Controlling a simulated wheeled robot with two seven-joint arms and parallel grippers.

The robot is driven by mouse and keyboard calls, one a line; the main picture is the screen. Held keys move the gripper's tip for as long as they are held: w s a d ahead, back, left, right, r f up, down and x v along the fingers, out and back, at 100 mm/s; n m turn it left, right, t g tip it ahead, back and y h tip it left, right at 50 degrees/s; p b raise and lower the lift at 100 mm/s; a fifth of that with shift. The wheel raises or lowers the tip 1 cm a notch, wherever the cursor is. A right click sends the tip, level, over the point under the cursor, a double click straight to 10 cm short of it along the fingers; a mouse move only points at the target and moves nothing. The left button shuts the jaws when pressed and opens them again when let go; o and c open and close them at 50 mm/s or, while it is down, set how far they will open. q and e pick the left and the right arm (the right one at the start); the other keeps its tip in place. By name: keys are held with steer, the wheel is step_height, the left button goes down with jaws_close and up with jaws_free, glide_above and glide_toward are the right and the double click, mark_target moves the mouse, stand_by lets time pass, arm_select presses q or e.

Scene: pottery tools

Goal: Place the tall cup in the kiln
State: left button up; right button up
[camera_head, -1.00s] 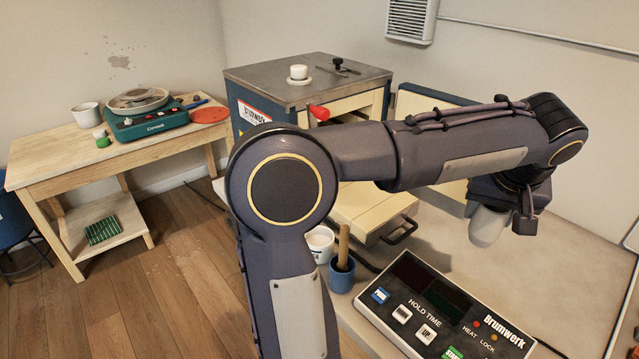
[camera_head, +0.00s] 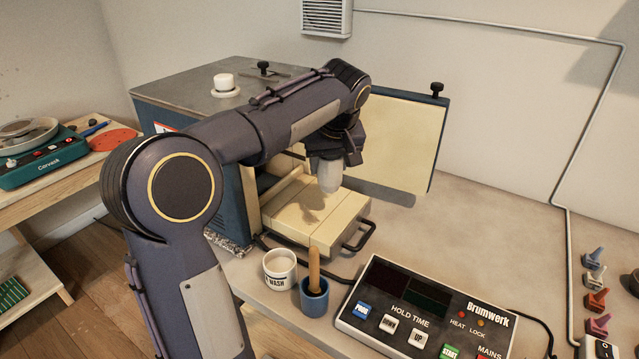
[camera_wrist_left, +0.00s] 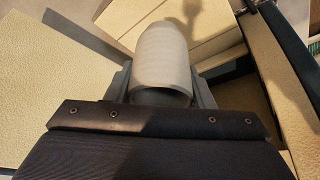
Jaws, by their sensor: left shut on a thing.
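The tall cup (camera_head: 328,176) is pale grey and hangs from my left gripper (camera_wrist_left: 160,88), above the cream brick bed (camera_head: 310,214) that sticks out from the kiln's front. In the left wrist view the cup (camera_wrist_left: 163,52) sits between the two fingers, which are shut on it. In the head view the fingers are mostly hidden by my wrist. The kiln (camera_head: 205,92) is a blue box with a grey metal top. Its door (camera_head: 400,140) is swung open, cream side showing. My forearm hides much of the kiln opening. My right gripper is not in view.
A white wash cup (camera_head: 280,268) and a blue pot (camera_head: 314,298) with a wooden handle stand before the brick bed. The control box (camera_head: 425,310) lies at front right. A black handle (camera_head: 359,236) juts from the bed. The table (camera_head: 480,225) right of the door is clear.

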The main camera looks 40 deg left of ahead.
arm_select(q)
steer(key=a+f, duration=0.1)
steer(key=w+a+f, duration=0.1)
steer(key=f, duration=0.1)
steer(key=a+f, duration=0.1)
steer(key=f, duration=0.1)
steer(key=shift+w+a, duration=0.15)
steer(key=shift+w, duration=0.25)
steer(key=shift+w+a+f, duration=0.1)
steer(key=shift+f, duration=1.55)
steer(key=shift+f, duration=0.1)
steer(key=shift+f+b, duration=0.15)
steer(key=shift+b, duration=0.15)
steer(key=o, duration=1)
steer(key=shift+o, duration=0.2)
steer(key=shift+r+p, duration=0.3)
steer(key=v, duration=1.2)
